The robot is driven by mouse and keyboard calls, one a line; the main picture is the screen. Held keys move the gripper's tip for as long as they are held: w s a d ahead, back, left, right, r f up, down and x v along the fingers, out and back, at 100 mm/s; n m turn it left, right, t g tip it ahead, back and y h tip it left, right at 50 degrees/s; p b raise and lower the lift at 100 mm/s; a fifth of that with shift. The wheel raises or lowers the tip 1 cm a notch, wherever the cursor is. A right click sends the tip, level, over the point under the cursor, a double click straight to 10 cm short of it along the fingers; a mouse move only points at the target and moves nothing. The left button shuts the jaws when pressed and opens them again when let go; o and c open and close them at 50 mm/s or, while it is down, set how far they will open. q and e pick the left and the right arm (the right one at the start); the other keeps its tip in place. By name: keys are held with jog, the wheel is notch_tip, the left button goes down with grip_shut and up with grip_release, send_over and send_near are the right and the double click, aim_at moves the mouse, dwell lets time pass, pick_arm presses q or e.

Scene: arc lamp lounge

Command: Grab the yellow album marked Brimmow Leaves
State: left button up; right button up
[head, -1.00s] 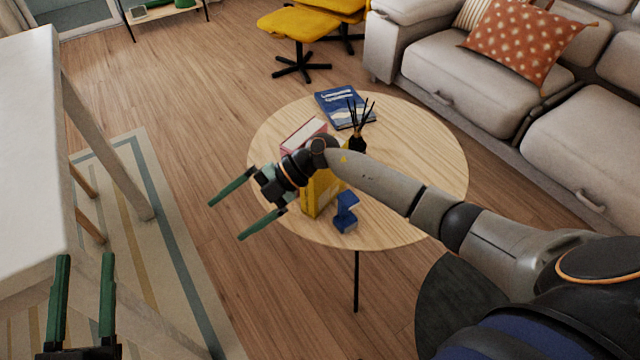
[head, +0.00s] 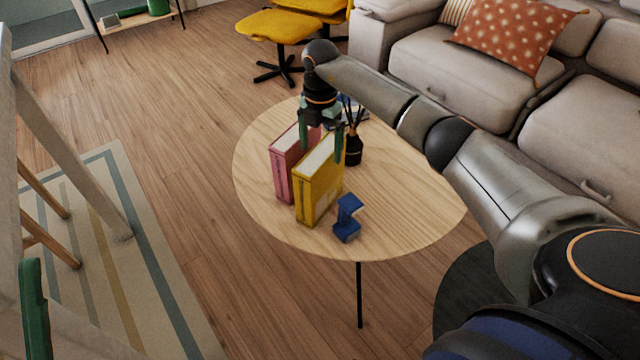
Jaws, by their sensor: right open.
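The yellow album (head: 322,193) stands upright on the round wooden table (head: 410,190), its pale page edges facing up. Any lettering on it is too small to read. My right gripper (head: 321,152) points down at the top of the yellow album. It is open, with one finger on the left near the pink album and one on the right by the yellow album's far end. I cannot tell whether the fingers touch it. Of my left gripper (head: 34,310), only one green finger shows at the lower left edge.
A pink album (head: 283,178) stands close to the left of the yellow one. A black reed diffuser (head: 353,151) is just right of my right gripper. A blue stand-like object (head: 347,220) is in front. A blue book (head: 357,115) lies behind, partly hidden. The table's right side is clear.

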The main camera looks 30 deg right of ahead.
aim_at(320, 182)
notch_tip(320, 182, down, 8)
jog(key=shift+r+b, duration=0.2)
jog(key=shift+b, duration=1)
jog(key=shift+c, duration=0.4)
grip_shut()
jog(key=shift+w+r, duration=0.1)
